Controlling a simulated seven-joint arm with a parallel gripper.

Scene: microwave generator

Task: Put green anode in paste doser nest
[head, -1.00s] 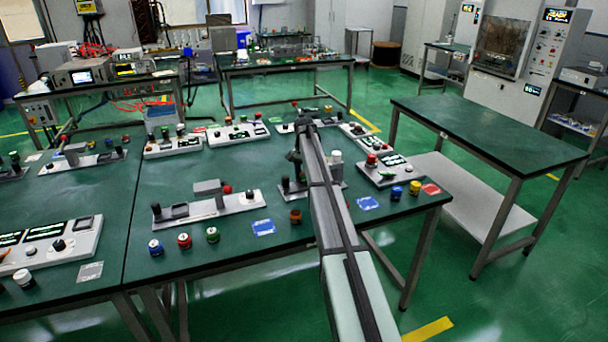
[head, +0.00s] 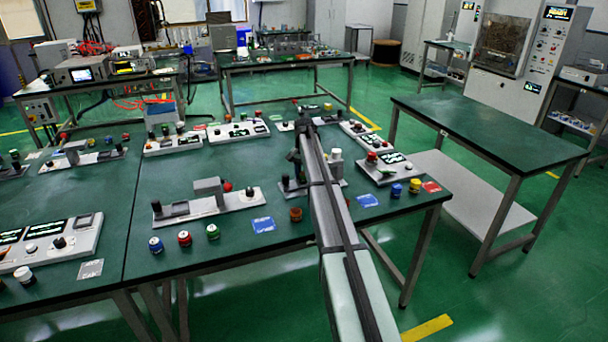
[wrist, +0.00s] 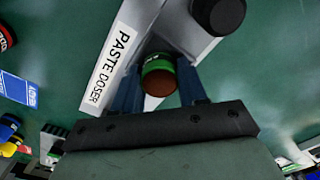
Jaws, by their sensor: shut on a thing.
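The green anode (wrist: 158,66), a short green cylinder with a brown end face, is between the two blue fingers of my gripper (wrist: 160,88) in the wrist view. The gripper is shut on it. The paste doser (wrist: 128,42), a pale base with a printed PASTE DOSER label, lies right behind the anode. The anode overlaps the base's edge there; I cannot tell whether it touches or sits in the nest, which is hidden. In the head view, my arm covers much of the station and the held anode is not discernible.
A black round knob (wrist: 218,14) stands close by at the wrist view's top. In the head view, a grey station (head: 208,204) and blue, red and green cylinders (head: 213,232) stand left of my arm. Another station (head: 383,168) is at right. The right table (head: 490,135) is bare.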

